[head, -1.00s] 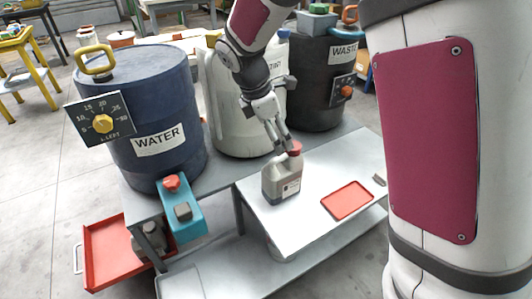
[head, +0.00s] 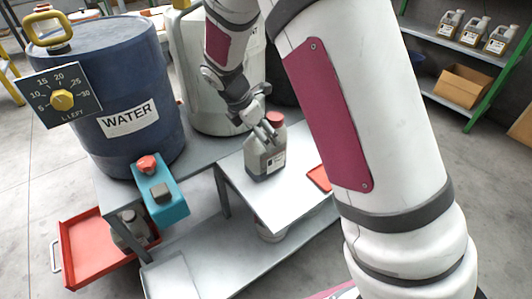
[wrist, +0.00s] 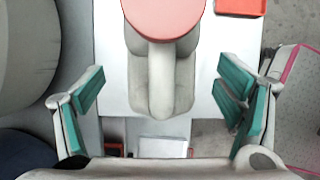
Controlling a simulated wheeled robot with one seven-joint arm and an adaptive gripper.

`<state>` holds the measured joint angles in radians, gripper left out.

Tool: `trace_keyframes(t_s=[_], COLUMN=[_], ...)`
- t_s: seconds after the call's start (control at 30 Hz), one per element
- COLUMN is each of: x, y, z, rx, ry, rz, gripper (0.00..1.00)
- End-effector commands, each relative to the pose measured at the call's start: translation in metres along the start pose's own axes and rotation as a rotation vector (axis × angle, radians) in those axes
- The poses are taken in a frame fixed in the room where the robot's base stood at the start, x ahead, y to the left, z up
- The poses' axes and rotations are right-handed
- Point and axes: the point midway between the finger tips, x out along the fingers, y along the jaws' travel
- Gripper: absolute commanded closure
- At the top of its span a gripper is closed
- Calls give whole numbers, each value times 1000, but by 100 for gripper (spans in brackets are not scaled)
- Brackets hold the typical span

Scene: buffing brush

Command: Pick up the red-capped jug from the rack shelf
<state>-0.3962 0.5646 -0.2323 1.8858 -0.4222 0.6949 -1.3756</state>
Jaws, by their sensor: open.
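A grey jug (head: 265,160) with a red cap (head: 275,118) and a label stands upright on a light metal table (head: 285,200), not on the rack shelf. My gripper (head: 267,132) reaches down at the jug's upper part, beside the cap. In the wrist view my gripper (wrist: 160,98) is open, with green-padded fingers apart to the left and right. The jug's grey body (wrist: 162,75) and round red cap (wrist: 165,15) lie between their lines, with gaps on both sides. The cap is cut by the top edge.
A green-posted rack (head: 490,75) at right holds several jugs (head: 475,32) on its upper shelf and a cardboard box (head: 470,85) below. A red tray (head: 320,178) lies right of the jug, partly hidden by my arm.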

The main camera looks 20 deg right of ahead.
Motion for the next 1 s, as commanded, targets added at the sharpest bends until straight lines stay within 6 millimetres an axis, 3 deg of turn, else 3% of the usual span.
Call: trace_keyframes(t_s=[0.37, 0.63, 0.9, 0.93, 1.0], x=[47, 49, 49, 49, 48], y=[-2, -2, -2, -2, -1], z=[2, 3, 3, 3, 4], rx=[0, 0, 0, 0, 1], ry=[0, 0, 0, 0, -1], rz=[-3, 0, -1, -1, 0], gripper=[14, 14, 75, 80, 80])
